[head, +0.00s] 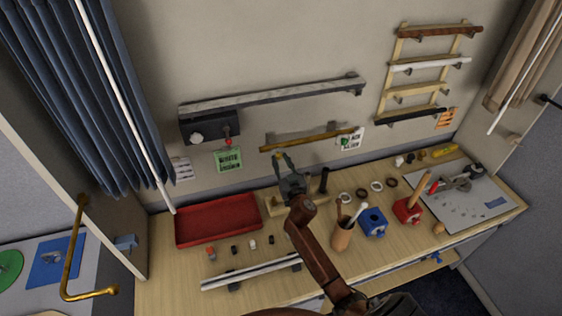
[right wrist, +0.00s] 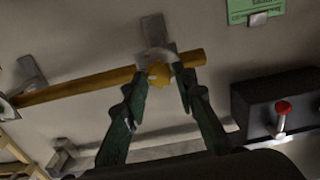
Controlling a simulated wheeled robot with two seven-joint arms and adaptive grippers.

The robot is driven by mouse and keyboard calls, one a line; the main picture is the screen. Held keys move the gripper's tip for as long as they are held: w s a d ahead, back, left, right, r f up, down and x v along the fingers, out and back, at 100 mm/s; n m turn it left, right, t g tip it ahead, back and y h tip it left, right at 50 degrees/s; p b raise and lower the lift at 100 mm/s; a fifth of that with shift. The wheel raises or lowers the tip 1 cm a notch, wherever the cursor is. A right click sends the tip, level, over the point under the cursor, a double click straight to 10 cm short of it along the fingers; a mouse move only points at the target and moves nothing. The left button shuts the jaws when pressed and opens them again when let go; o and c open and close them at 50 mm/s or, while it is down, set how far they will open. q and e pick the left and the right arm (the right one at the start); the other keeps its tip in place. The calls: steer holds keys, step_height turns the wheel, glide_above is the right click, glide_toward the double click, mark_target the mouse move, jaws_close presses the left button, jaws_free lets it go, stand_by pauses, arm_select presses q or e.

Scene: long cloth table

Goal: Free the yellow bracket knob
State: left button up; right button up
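The yellow bracket knob (right wrist: 159,74) sits on a bracket at one end of a yellow-brown wooden rod (right wrist: 90,90) on the wall. In the head view the rod (head: 318,139) hangs low on the back wall, and the knob shows small at the gripper's tips. My right gripper (head: 281,158) is raised to the rod's left end. In the right wrist view its two dark green fingers (right wrist: 157,82) stand apart on either side of the knob, the right finger closer to it. Whether either finger touches the knob is unclear. My left gripper is not in view.
A dark box with a red-topped lever (head: 227,130) is on the wall left of the rod. A grey rail (head: 275,94) runs above. A red tray (head: 218,220), a brown cup (head: 342,236) and blue and red blocks stand on the table below.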

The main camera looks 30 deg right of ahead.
steer(key=c, duration=0.3)
jaws_close()
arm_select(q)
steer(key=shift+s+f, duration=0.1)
arm_select(e)
steer(key=shift+n, duration=0.4)
steer(key=n, duration=0.3)
steer(key=shift+n+b, duration=0.3)
steer(key=n, duration=0.3)
steer(key=shift+n, duration=0.4)
steer(key=n, duration=0.5)
steer(key=shift+b, duration=0.35)
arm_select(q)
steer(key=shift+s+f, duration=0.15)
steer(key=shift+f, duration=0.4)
arm_select(e)
steer(key=shift+a+n, duration=0.1)
steer(key=shift+n, duration=2.4)
